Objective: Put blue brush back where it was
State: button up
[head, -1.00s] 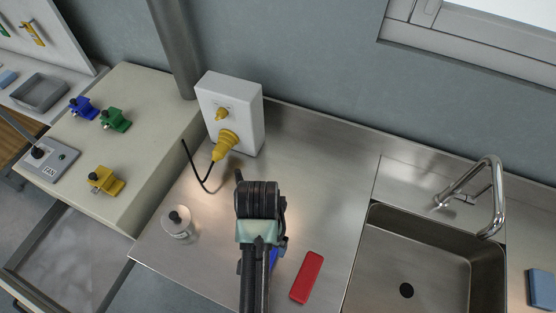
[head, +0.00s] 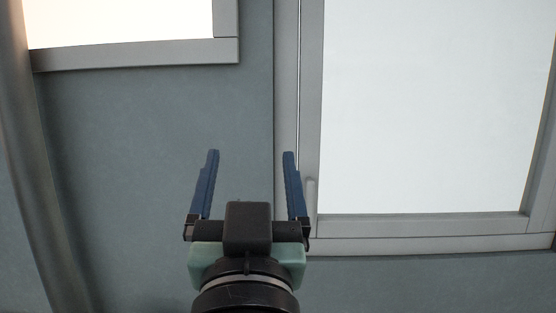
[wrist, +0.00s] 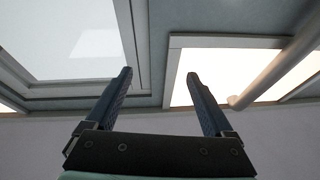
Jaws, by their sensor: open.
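My gripper (head: 250,180) is raised in front of the wall in the head view, its two blue fingers wide apart with nothing between them. The wrist view also shows the open, empty fingers (wrist: 160,88), pointing up toward the windows and the ceiling. The blue brush is not in either view now, and neither is the counter.
A window (head: 430,110) with a light frame is at the right, and another window (head: 120,25) is at the upper left. A grey vertical pipe (head: 30,160) runs along the left side. Blue-grey wall lies between them.

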jog(key=s+d+r+t+h, duration=0.1)
jog(key=s+d+r+t, duration=0.1)
jog(key=s+r+t, duration=0.3)
jog(key=s+r, duration=0.4)
jog(key=r, duration=0.2)
jog(key=shift+s+d+h, duration=0.25)
jog(key=shift+d+h, duration=0.05)
jog(key=shift+d, duration=0.1)
